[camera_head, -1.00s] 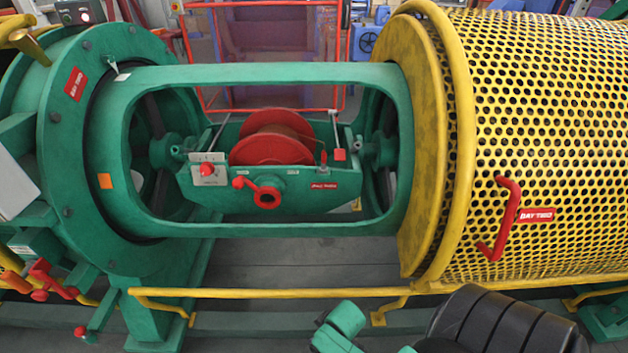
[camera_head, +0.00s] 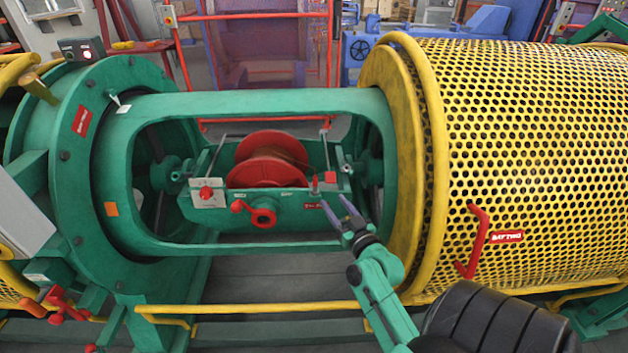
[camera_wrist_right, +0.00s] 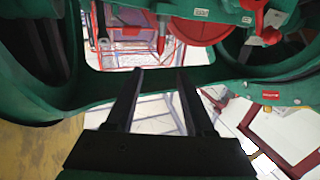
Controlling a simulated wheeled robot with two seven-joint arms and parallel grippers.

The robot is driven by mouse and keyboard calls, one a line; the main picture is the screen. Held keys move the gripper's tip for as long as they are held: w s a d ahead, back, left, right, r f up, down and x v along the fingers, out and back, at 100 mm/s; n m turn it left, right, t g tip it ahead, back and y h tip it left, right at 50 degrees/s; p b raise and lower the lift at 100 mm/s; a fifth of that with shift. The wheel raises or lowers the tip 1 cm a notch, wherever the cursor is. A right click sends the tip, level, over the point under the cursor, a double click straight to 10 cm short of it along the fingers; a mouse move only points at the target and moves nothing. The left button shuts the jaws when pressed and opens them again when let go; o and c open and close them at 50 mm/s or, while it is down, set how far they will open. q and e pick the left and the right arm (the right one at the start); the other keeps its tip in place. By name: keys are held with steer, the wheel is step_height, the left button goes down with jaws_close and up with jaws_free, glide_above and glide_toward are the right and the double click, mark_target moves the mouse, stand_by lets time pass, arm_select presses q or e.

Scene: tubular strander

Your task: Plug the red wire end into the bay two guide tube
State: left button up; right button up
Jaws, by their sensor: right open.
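A small upright red piece (camera_head: 315,186), which looks like the red wire end, stands at the right of the green cradle's front edge. My right gripper (camera_head: 334,202) is open and empty, in front of the cradle's right end, just right of and below the red piece in the picture. Its open fingers also show in the right wrist view (camera_wrist_right: 160,76). I cannot pick out the guide tube. My left gripper is out of view.
The green bay frame (camera_head: 240,102) surrounds the cradle, with its lower bar (camera_head: 240,248) in front. A perforated yellow guard (camera_head: 540,150) with a red handle (camera_head: 474,240) stands at right. A yellow rail (camera_head: 230,308) runs along the front. A red valve-like handle (camera_head: 262,212) protrudes from the cradle.

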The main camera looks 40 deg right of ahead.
mark_target(316, 179)
steer(key=p+x, duration=0.1)
steer(key=x, duration=1.2)
steer(key=shift+w+f, duration=0.1)
steer(key=shift+f, duration=0.05)
jaws_close()
